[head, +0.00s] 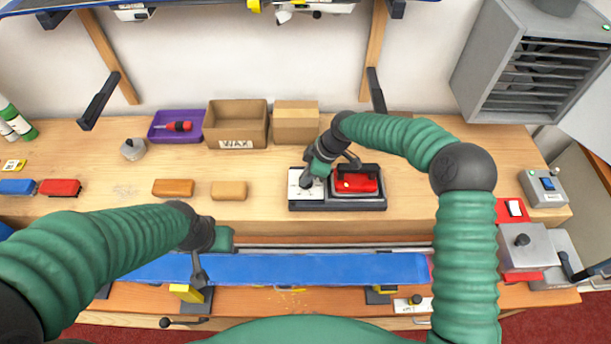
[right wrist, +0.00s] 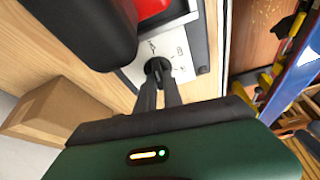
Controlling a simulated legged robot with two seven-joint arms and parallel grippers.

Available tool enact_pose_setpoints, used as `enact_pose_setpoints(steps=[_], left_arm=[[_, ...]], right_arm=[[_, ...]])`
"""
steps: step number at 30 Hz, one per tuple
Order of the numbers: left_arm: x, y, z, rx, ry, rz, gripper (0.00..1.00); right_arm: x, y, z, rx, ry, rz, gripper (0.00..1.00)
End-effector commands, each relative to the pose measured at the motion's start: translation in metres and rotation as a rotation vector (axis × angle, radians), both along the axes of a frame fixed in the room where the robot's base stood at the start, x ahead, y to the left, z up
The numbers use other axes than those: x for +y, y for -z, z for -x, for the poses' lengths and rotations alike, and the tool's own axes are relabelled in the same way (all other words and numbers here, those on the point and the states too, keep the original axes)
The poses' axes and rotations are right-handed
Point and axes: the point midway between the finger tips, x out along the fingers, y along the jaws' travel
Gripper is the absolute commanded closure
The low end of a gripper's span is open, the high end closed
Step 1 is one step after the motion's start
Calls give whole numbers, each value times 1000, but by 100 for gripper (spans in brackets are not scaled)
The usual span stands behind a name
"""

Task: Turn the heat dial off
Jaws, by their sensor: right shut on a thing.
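The heat dial (right wrist: 156,66) is a small black knob on a white panel, seen in the right wrist view. In the head view the white panel (head: 305,194) is the left part of a dark heater unit (head: 340,204), with a red block (head: 356,184) on its right part. My right gripper (head: 308,181) is over the panel and hides the dial there. In the right wrist view my right gripper's fingers (right wrist: 161,82) are shut on the dial. My left gripper (head: 199,280) is over the blue board (head: 310,269); its jaws are too small to read.
A wax box (head: 237,127), a second cardboard box (head: 296,124) and a purple tray (head: 160,133) stand behind. Two orange-brown blocks (head: 173,188) lie left of the heater. A grey vented unit (head: 490,70) is at the right. The bench between the blocks and heater is clear.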

Motion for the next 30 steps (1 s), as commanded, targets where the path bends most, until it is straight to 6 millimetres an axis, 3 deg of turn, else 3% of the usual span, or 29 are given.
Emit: enact_pose_setpoints(steps=[10, 11, 15, 25, 30], left_arm=[[0, 0, 0, 0, 0, 0, 64], [0, 0, 0, 0, 0, 0, 64], [0, 0, 0, 0, 0, 0, 64], [0, 1, 0, 0, 0, 0, 64], [0, 7, 0, 0, 0, 0, 64]], right_arm=[[-2, -3, -4, -11, 0, 1, 100], [-2, -3, -4, -10, 1, 1, 85], [-1, -2, -3, -8, 0, 0, 67], [-2, -3, -1, -4, 0, 1, 67], [-13, -27, -1, -7, 1, 2, 67]])
